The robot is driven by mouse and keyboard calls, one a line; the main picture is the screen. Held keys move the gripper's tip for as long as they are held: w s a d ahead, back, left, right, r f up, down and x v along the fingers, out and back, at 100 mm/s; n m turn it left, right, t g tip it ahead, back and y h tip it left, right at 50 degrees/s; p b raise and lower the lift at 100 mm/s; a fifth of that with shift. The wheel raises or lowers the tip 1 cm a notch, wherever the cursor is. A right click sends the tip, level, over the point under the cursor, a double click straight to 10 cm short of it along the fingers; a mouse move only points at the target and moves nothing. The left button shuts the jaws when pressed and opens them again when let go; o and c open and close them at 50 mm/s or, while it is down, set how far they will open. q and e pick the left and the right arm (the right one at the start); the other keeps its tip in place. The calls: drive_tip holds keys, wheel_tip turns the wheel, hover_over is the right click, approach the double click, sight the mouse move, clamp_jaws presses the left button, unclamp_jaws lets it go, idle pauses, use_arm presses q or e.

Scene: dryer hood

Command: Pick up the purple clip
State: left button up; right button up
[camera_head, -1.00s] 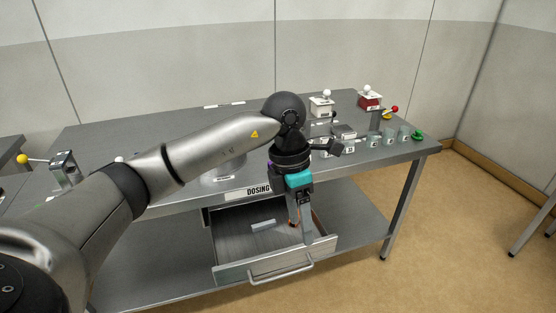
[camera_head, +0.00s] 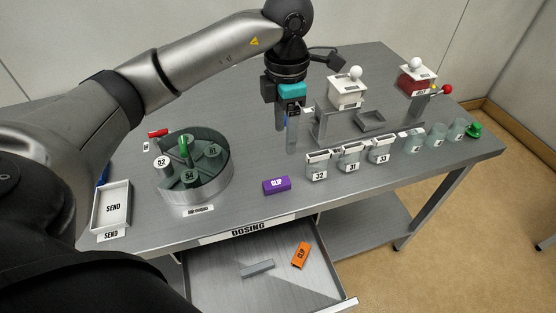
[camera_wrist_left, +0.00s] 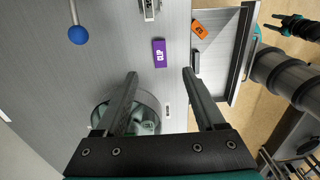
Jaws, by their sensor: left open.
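The purple clip (camera_head: 276,185) lies flat on the grey table near its front edge, label up, just above the DOSING sign. It also shows in the left wrist view (camera_wrist_left: 159,53), ahead of and between the lines of my fingers. My left gripper (camera_head: 285,132) is open and empty, pointing down above the table, behind the clip in the head view and apart from it. Its two fingers show in the left wrist view (camera_wrist_left: 160,73). What looks like my right gripper (camera_wrist_left: 283,24) shows small at the upper right there, away from the clip.
The open drawer (camera_head: 212,280) holds an orange clip (camera_head: 301,255) and a grey bar (camera_head: 257,268). A round carousel (camera_head: 222,186) stands left of the purple clip. Labelled cups (camera_head: 317,172) stand to its right. A SEND tray (camera_head: 112,207) is at the left.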

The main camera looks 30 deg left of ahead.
use_arm(q)
drive_tip(key=b, duration=0.2)
hover_over(279, 182)
drive_tip(key=f, duration=0.9)
drive_tip(key=shift+w+d+f, duration=0.2)
drive_tip(key=shift+w+d, duration=0.15)
drive_tip(key=shift+w, duration=0.05)
drive_tip(key=shift+f, duration=0.45)
drive_tip(key=f, duration=0.4)
drive_tip(key=shift+s+a+f+b, duration=0.2)
drive_tip(key=shift+s+a+b, duration=0.1)
drive_tip(key=shift+s+a, duration=0.1)
drive_tip(key=shift+f, duration=0.2)
drive_tip(key=c, duration=1.1)
clamp_jaws()
use_arm(e)
drive_tip(key=f, duration=0.1)
drive_tip(key=d+f, duration=0.1)
drive_tip(key=shift+w+f, duration=0.1)
drive_tip(key=shift+f, duration=0.2)
